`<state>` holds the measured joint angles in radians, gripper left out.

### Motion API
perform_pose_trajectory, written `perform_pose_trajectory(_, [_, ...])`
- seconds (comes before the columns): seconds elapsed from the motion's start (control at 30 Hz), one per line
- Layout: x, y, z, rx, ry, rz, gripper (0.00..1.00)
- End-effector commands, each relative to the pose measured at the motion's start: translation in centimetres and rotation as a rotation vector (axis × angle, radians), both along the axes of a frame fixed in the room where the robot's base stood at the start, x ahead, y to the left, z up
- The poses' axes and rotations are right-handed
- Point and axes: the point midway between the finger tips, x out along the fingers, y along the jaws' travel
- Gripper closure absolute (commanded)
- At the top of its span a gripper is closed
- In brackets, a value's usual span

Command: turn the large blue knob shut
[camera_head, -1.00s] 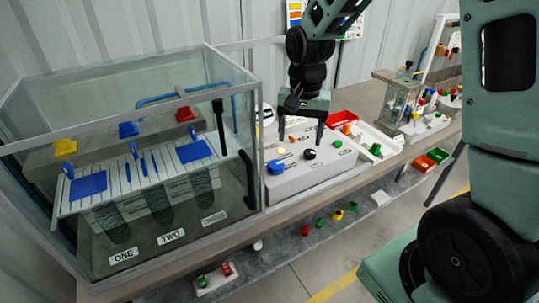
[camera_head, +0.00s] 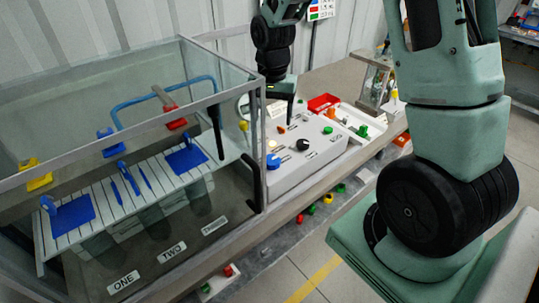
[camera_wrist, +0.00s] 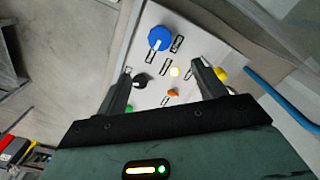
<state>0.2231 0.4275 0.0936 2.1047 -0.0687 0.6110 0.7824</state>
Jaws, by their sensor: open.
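The large blue knob (camera_head: 273,161) is on the near left corner of the grey-white control box (camera_head: 312,172), in front of the tank's right side. In the wrist view the blue knob (camera_wrist: 159,38) is round with a white mark, beyond my fingertips and roughly between their lines. My gripper (camera_head: 274,108) is above the back of the box, fingers pointing down, apart from the knob. In the wrist view my gripper (camera_wrist: 162,68) is open and empty, with its two fingers spread over the panel. The tank frame may hide part of one finger in the head view.
A black knob (camera_head: 303,145), a yellow-white button (camera_wrist: 174,72), an orange switch (camera_wrist: 173,93) and a green button (camera_head: 328,130) share the panel. The glass tank (camera_head: 262,150) stands close on the left.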

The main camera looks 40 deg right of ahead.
Motion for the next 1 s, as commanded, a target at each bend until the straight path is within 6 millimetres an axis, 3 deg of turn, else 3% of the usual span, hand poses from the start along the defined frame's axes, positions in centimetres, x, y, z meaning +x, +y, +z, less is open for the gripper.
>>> perform_pose_trajectory(0.6, [-0.1,0.1,-11.3,0.002,0.006,0.001,0.30])
perform_pose_trajectory(0.8, [-0.1,0.1,-13.9,0.001,0.003,0.001,0.30])
perform_pose_trajectory(1.0, [0.0,0.1,-15.3,0.001,0.001,0.000,0.30])
